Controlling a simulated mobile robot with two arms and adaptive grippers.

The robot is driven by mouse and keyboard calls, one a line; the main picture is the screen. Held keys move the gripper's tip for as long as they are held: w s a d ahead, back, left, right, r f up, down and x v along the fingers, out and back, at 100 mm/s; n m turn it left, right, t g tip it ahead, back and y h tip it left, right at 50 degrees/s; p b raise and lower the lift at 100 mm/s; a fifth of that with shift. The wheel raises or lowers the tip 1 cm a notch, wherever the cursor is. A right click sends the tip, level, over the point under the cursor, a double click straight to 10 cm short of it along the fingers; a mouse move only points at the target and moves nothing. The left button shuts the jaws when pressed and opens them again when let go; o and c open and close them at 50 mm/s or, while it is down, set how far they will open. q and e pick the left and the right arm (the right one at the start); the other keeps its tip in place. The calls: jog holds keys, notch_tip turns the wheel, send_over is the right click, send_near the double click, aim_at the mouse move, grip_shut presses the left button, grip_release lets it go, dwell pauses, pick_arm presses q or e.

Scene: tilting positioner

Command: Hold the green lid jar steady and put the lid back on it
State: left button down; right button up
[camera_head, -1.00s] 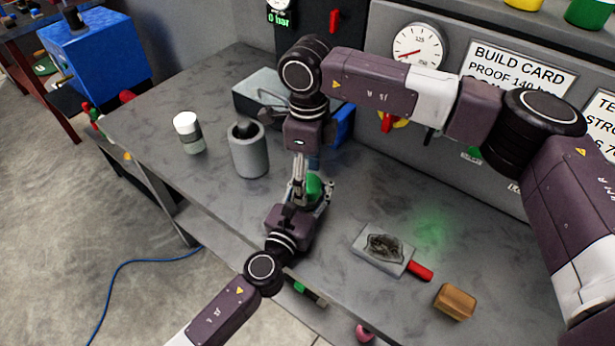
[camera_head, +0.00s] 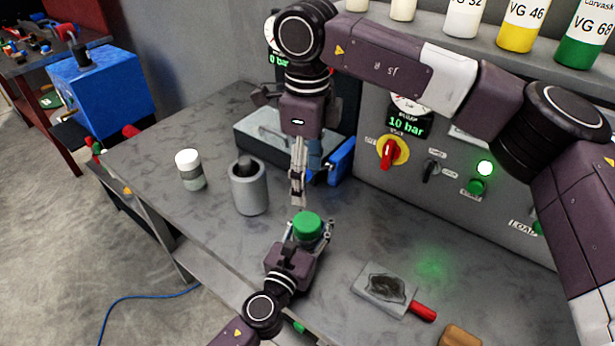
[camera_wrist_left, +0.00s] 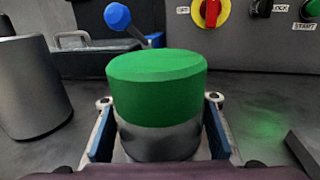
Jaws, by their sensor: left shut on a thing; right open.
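The jar (camera_wrist_left: 160,140) is a grey, rounded body standing on the bench, seen most clearly in the left wrist view. The green lid (camera_head: 307,225) sits on top of the jar and looks level; it also fills the middle of the left wrist view (camera_wrist_left: 157,75). My left gripper (camera_head: 308,238) is shut on the jar body, with a blue-lined finger on each side below the lid. My right gripper (camera_head: 298,200) points down above and behind the lid, apart from it and empty. Its fingers look narrow from this angle.
A grey cylinder (camera_head: 249,190) with a dark opening and a white-capped jar (camera_head: 190,170) stand to the left. The control panel (camera_head: 450,160) stands behind.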

aim_at(301, 246)
pick_arm(q)
jog(key=c, duration=1)
grip_release()
jog(key=shift+c, duration=0.2)
jog(key=v, duration=1.2)
